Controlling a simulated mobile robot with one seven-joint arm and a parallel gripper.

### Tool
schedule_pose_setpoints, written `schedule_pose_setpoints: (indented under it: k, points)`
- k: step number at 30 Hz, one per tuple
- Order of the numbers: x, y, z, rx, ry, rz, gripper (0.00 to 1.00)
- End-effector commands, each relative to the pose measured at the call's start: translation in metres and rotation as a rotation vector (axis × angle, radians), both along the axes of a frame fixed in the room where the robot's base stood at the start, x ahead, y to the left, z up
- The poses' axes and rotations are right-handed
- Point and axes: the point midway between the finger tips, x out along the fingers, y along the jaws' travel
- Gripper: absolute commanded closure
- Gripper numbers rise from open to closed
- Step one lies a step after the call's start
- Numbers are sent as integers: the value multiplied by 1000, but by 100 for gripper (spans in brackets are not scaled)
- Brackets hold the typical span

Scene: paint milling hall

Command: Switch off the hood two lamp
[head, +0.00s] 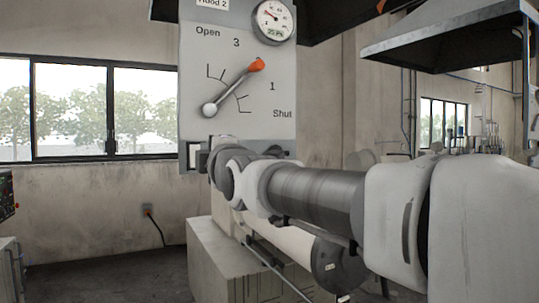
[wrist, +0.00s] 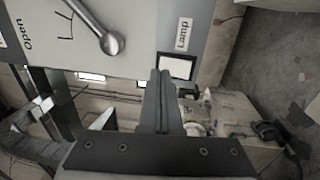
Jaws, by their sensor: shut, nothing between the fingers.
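The hood two panel (head: 230,125) is a light grey board with a "Hood 2" label at its top. Its lamp switch, a white rocker in a dark frame, is at the panel's lower left corner (head: 194,155). In the wrist view the switch (wrist: 178,67) sits beside the word "Lamp". My gripper (wrist: 160,74) is shut and empty, its fingertips at the switch's lower left edge in that view. The fingers partly overlap the frame; I cannot tell whether they touch it. In the head view my arm hides the panel's lower edge and most of my gripper.
A lever (head: 232,88) with an orange tip is on the panel above the switch, between "Open" and "Shut" marks. A round gauge (head: 273,20) is at the top right. A concrete block (head: 222,262) stands below. Open floor (head: 110,275) lies to the left.

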Motion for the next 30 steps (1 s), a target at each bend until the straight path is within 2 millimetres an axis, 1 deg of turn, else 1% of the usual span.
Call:
schedule_pose_setpoints:
  k: [2, 3, 9, 16, 21, 30]
  points:
    - [-1, -2, 0, 1, -1, -1, 100]
    - [-10, -8, 1, 3, -2, -2, 100]
    - [-42, -28, 6, 2, -3, -2, 100]
    - [-72, -45, 11, 2, -3, 0, 100]
    - [-83, -51, 12, 0, -1, 0, 100]
    - [-85, -53, 13, -1, 1, 0, 100]
